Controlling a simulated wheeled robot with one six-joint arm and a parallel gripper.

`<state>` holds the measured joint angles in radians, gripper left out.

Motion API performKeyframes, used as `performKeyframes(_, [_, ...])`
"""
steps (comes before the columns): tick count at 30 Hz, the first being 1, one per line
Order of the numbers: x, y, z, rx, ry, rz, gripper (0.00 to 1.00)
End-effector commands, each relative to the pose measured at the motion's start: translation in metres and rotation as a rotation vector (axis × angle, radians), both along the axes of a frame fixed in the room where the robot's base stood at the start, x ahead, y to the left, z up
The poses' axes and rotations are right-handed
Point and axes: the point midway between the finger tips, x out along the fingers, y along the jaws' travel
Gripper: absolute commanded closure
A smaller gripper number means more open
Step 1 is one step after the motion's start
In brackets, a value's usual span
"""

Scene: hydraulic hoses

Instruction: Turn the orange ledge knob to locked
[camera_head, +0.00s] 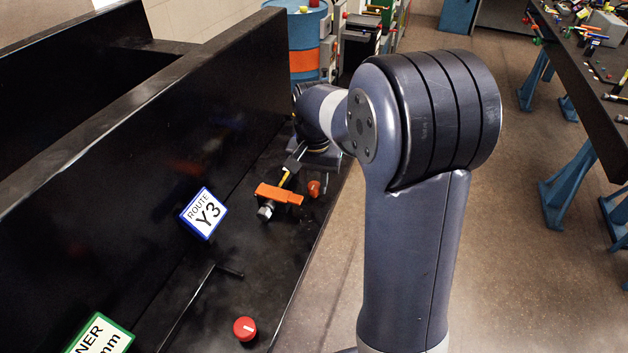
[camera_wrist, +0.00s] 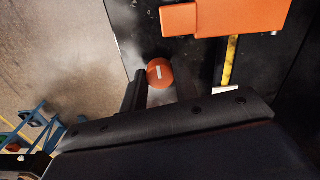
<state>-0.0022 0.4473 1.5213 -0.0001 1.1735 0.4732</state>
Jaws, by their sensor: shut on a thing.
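The orange ledge knob (camera_wrist: 159,73) is small and round with a short white mark on its top, running nearly up and down in the wrist view. In the head view the orange knob (camera_head: 314,188) stands on the black ledge near its right edge. My gripper (camera_wrist: 160,85) has one dark finger on each side of the knob and is shut on it. In the head view my wrist is just beyond the knob, and the fingers are hard to make out. Neither view shows any locked marking that I can read.
An orange block (camera_head: 279,194) on a metal fitting lies close left of the knob; it also shows in the wrist view (camera_wrist: 225,17). A yellow-marked strip (camera_wrist: 230,62) runs beside it. A black wall borders the ledge.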

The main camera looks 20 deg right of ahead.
Motion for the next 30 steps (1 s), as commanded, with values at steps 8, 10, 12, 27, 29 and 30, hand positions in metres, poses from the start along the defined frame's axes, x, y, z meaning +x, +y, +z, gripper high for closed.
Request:
performKeyframes(8, [0.0003,0.0,0.0004,0.0,-0.001,-0.018,0.94])
performKeyframes(10, [0.0004,0.0,0.0004,0.0,-0.001,-0.018,0.94])
performKeyframes(12, [0.0004,0.0,0.0004,0.0,-0.001,-0.018,0.94])
performKeyframes(27, [0.0002,0.0,0.0002,0.0,-0.001,-0.016,0.49])
performKeyframes(29, [0.0002,0.0,0.0002,0.0,-0.001,-0.016,0.49])
performKeyframes(30, [0.0002,0.0,0.0007,0.0,-0.001,-0.016,0.49])
